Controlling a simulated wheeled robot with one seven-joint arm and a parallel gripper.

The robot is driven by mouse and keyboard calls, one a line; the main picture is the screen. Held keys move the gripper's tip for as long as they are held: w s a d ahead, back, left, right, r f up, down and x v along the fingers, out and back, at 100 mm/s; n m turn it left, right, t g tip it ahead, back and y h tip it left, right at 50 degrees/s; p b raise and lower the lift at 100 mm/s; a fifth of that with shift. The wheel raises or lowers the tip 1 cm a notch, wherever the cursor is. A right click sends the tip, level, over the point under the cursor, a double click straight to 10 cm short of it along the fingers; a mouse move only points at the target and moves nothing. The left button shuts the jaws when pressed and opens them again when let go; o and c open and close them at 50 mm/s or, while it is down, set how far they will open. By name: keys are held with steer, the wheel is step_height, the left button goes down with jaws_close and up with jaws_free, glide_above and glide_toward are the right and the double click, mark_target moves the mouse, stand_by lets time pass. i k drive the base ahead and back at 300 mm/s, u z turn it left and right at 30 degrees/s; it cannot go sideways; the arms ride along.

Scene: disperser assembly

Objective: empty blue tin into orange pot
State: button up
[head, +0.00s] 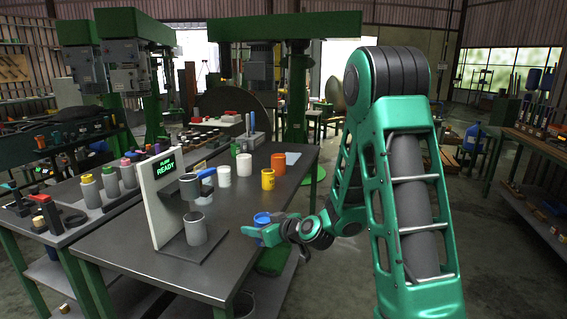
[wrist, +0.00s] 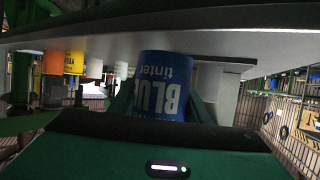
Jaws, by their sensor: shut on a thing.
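The blue tin (head: 261,218) is at the table's near right edge in the head view, upright, with my gripper (head: 262,232) around it. In the wrist view, which is upside down, the blue tin (wrist: 165,85) fills the middle with its "BLUE tinter" label facing the camera. My gripper's green fingers are shut on its sides. I cannot tell whether its base touches the table. The orange pot (head: 278,162) stands upright farther back on the table, and it also shows at the left of the wrist view (wrist: 52,64). The insides of tin and pot are hidden.
A yellow tin (head: 268,180) stands just in front of the orange pot, with white pots (head: 244,165) to its left. A dispenser stand (head: 166,195) with a "READY" screen and a grey cup (head: 195,228) stands at the table's left. The tabletop (head: 228,205) between is clear.

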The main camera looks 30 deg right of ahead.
mark_target(278, 161)
steer(key=z, duration=2.7)
steer(key=i, duration=1.1)
steer(key=z, duration=0.05)
